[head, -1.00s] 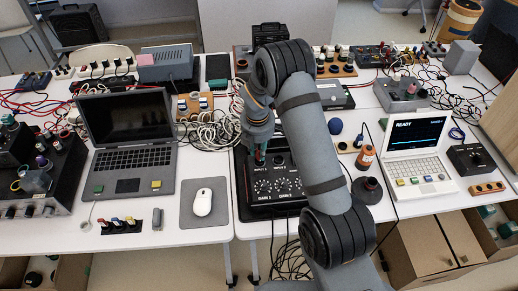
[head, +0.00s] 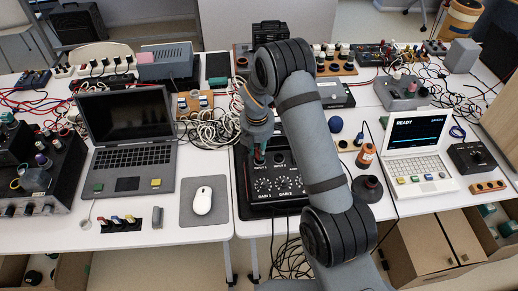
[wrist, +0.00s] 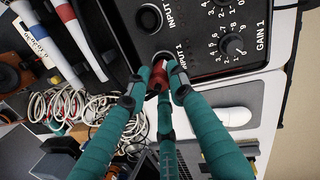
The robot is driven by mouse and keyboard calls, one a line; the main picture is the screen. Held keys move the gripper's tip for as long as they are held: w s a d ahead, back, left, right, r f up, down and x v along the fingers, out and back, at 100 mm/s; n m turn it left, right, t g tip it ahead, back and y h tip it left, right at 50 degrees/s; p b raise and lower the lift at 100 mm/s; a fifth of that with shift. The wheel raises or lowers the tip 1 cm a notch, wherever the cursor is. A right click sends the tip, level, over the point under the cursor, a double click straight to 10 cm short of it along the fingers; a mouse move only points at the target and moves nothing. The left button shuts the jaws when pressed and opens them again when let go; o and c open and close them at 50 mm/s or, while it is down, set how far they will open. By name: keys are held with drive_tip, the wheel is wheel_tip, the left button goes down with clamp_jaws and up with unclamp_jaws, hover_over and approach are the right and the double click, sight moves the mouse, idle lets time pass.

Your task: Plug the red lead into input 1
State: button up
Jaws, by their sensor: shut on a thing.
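My gripper (wrist: 160,78) has teal fingers, closed around a red plug, the red lead (wrist: 157,78). The red plug is at the socket marked INPUT 1 (wrist: 163,57) in the wrist view. The fingertips and plug cover part of this socket, so I cannot tell how far in the plug sits. A second input socket (wrist: 150,18) lies just above it and looks empty. In the head view my gripper (head: 259,156) is over the left input of the black amplifier box (head: 285,207), above GAIN 1. The lead's cable is hidden.
A laptop (head: 130,157) and a white mouse (head: 202,200) are to the left.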

drive_tip(key=shift+f, duration=0.3)
idle(0.5)
drive_tip(key=o, duration=1)
wheel_tip(320, 180, up, 12)
drive_tip(key=s, duration=0.2)
drive_tip(key=shift+f, duration=0.1)
drive_tip(key=f, duration=0.4)
drive_tip(key=w+f, duration=0.1)
drive_tip(key=f, duration=0.3)
drive_tip(key=w+f, duration=0.1)
drive_tip(key=f, duration=0.2)
drive_tip(key=shift+f, duration=0.4)
drive_tip(key=shift+r, duration=0.25)
